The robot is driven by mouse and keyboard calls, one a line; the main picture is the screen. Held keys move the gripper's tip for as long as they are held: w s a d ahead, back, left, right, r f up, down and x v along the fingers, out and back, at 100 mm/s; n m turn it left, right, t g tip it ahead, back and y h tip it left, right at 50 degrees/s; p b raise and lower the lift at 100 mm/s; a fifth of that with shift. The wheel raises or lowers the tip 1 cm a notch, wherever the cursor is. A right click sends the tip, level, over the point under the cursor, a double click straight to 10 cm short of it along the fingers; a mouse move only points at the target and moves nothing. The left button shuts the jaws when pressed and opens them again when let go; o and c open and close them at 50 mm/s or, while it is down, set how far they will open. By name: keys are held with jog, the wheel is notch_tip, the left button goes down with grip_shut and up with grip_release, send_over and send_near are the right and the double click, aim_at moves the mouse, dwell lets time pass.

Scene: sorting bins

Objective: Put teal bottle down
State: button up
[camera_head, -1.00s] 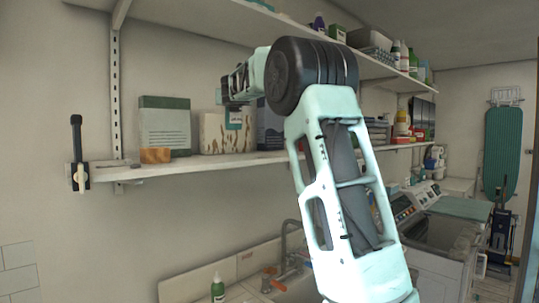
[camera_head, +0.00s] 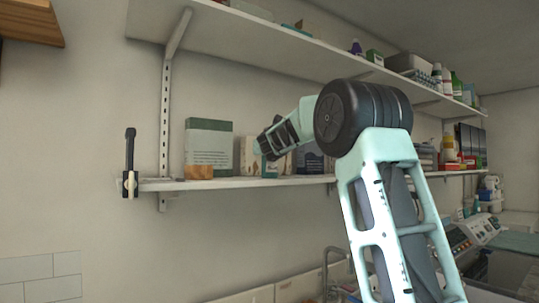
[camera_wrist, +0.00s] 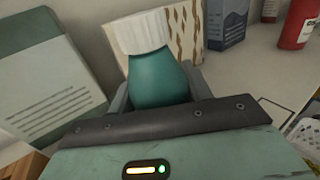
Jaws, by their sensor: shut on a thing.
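The teal bottle (camera_wrist: 158,82) has a white ribbed cap (camera_wrist: 143,33) and fills the middle of the wrist view. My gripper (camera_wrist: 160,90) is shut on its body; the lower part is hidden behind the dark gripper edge. In the head view my gripper (camera_head: 265,147) is at the lower wall shelf (camera_head: 235,184), in front of a brown-patterned white box (camera_head: 246,157). The bottle is too small and covered there to make out clearly. I cannot tell whether its base touches the shelf.
A green-and-white box (camera_head: 208,146) and a small wooden block (camera_head: 199,172) stand left of my gripper. A blue-grey box (camera_wrist: 226,22), a red bottle (camera_wrist: 297,24) and a white basket (camera_wrist: 306,136) are to the right. An upper shelf (camera_head: 270,55) runs above my arm.

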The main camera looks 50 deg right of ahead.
jog(key=shift+f, duration=0.1)
jog(key=o, duration=1.3)
jog(key=shift+w+f, duration=0.1)
jog(key=b+v, duration=0.3)
jog(key=v, duration=0.9)
